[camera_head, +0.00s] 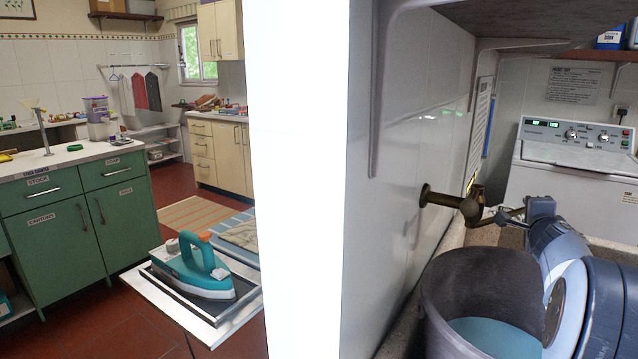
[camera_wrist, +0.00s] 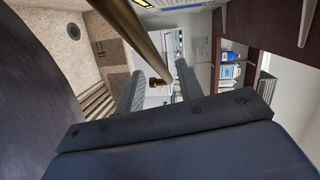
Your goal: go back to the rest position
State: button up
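My gripper (camera_head: 512,214) is beside the brass tap (camera_head: 450,201) on the tiled wall, above the far rim of a dark bucket. In the wrist view my gripper (camera_wrist: 160,88) has its two grey fingers apart. A small brass end piece (camera_wrist: 157,82) shows in the gap, with space on both sides of it. A brass bar of the tap (camera_wrist: 136,36) crosses close in front of the wrist camera. Whether a finger touches the tap is too small to tell. My blue-grey arm reaches in from the lower right in the head view.
The dark bucket (camera_head: 447,290) with blue liquid (camera_head: 497,338) stands below my arm. A white washing machine (camera_head: 575,150) is behind. A white wall edge (camera_head: 300,180) stands left of the tap. Further left, a teal iron (camera_head: 196,268) rests on a board, near green cabinets (camera_head: 85,220).

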jog(key=shift+p+x, duration=0.5)
jog(key=shift+x, duration=1.25)
jog(key=shift+a, duration=0.1)
jog(key=shift+s+a+b, duration=0.15)
jog(key=shift+s+b, duration=0.2)
jog(key=shift+s, duration=0.1)
jog(key=b+v, duration=0.2)
jog(key=v, duration=0.8)
jog(key=p+x, duration=0.2)
jog(key=x, duration=0.9)
jog(key=shift+r+p, duration=0.15)
jog(key=shift+p, duration=0.2)
jog(key=shift+w+a+n+t+y+p, duration=0.3)
jog(key=shift+w+y+p, duration=0.2)
jog(key=shift+p, duration=0.45)
jog(key=shift+w+a+n+t+y+p, duration=0.15)
jog(key=shift+w+n+y+p, duration=0.35)
jog(key=shift+p, duration=0.4)
